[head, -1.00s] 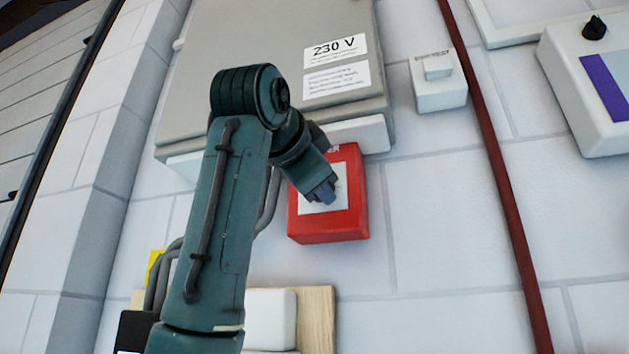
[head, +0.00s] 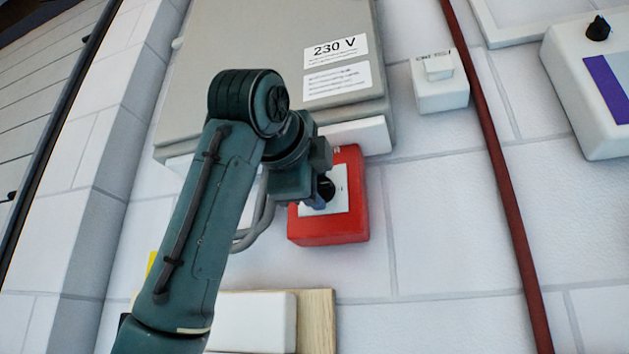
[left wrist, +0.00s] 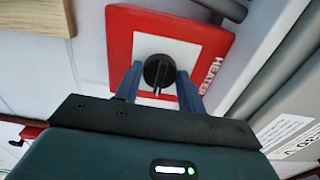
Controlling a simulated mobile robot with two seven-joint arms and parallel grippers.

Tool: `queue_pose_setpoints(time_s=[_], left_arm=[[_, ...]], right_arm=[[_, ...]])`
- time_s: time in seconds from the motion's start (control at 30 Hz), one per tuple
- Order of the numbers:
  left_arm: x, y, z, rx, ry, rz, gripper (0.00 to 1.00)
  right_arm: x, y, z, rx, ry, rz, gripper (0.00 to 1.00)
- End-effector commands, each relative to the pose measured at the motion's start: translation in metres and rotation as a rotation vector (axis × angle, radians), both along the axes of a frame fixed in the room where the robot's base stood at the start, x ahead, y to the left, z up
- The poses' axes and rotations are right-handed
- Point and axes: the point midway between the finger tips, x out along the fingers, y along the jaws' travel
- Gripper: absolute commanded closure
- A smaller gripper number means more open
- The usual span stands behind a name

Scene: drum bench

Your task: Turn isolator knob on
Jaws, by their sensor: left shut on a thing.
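The isolator is a red box (head: 345,232) on the wall with a pale square plate (head: 341,200) and a round black knob (head: 326,187). In the left wrist view the red box (left wrist: 119,45) carries the word HEATER along one side. There the black knob (left wrist: 158,70) shows a light line pointing toward the picture's bottom. My left gripper (head: 319,197) is at the front of the box. Its two blue fingers (left wrist: 158,88) are shut on the knob, one on each side. My right gripper is in neither view.
A grey 230 V cabinet (head: 260,55) hangs just above the red box. A small white switch box (head: 441,95) and a dark red pipe (head: 494,150) are to the right. A white box with a black knob (head: 598,28) is at upper right. Bare wall lies below right.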

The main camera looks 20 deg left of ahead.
Motion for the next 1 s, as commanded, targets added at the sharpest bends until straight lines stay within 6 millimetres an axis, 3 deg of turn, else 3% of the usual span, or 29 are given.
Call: queue_pose_setpoints(time_s=[0.47, 0.5, 0.73, 1.0], left_arm=[[0.0000, -0.0008, -0.0007, 0.017, 0.001, -0.001, 0.84], [0.0000, -0.0008, -0.0007, 0.017, 0.001, -0.001, 0.58], [0.0001, -0.0005, -0.0005, 0.015, 0.000, 0.000, 0.40], [-0.0013, -0.0001, -0.0006, 0.014, 0.000, 0.000, 0.39]], right_arm=[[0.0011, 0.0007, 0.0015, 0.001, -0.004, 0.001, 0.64], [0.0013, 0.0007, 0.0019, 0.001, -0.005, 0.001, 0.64], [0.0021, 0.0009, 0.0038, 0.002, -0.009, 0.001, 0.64], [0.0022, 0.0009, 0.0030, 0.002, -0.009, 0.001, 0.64]])
